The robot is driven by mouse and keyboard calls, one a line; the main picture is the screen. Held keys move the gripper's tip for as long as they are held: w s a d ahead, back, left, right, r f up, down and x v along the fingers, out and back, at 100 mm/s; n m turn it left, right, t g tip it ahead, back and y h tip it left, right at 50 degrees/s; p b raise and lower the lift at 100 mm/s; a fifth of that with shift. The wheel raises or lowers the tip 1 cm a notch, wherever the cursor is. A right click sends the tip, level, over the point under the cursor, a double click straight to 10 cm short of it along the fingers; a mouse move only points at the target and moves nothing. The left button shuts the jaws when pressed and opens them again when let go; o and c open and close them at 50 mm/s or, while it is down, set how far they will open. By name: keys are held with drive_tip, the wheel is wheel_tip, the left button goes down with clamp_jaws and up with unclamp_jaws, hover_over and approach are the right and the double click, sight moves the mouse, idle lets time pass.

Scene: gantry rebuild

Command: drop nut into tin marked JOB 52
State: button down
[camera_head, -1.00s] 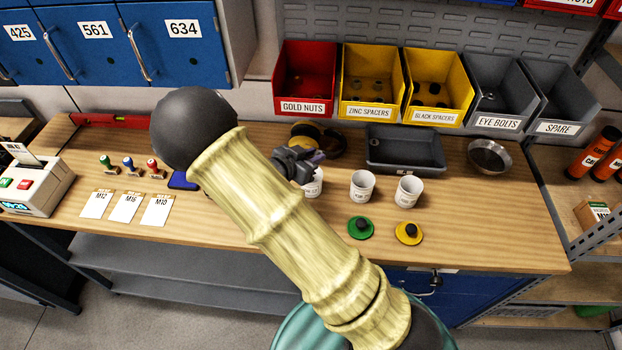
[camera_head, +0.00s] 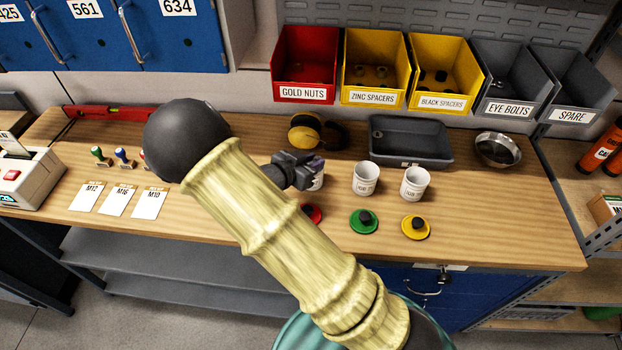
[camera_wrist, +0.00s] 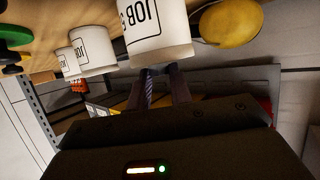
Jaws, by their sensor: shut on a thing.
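Three white tins stand in a row on the bench: a left tin (camera_head: 318,183) partly hidden by my gripper (camera_head: 308,172), a middle tin (camera_head: 365,180) and a right tin (camera_head: 414,185). Their label numbers are too small to read in the head view. In the wrist view the nearest tin (camera_wrist: 157,35) reads "JOB" with its number cut off, close by my gripper's fingers (camera_wrist: 163,84). Two more tins (camera_wrist: 92,50) stand beyond it. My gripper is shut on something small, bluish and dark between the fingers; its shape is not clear.
Red (camera_head: 313,214), green (camera_head: 364,222) and yellow (camera_head: 415,228) lids lie in front of the tins. Behind are yellow-and-black ear defenders (camera_head: 306,131), a grey tray (camera_head: 410,157) and a metal bowl (camera_head: 498,149). Labelled bins line the back.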

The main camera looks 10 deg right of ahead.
drive_tip(key=shift+s, duration=0.1)
drive_tip(key=shift+d, duration=0.2)
drive_tip(key=c, duration=1.2)
unclamp_jaws()
drive_tip(key=shift+s, duration=0.1)
drive_tip(key=b+v, duration=0.1)
drive_tip(key=v, duration=1.6)
drive_tip(key=shift+s+a+r, duration=0.1)
drive_tip(key=shift+a, duration=0.15)
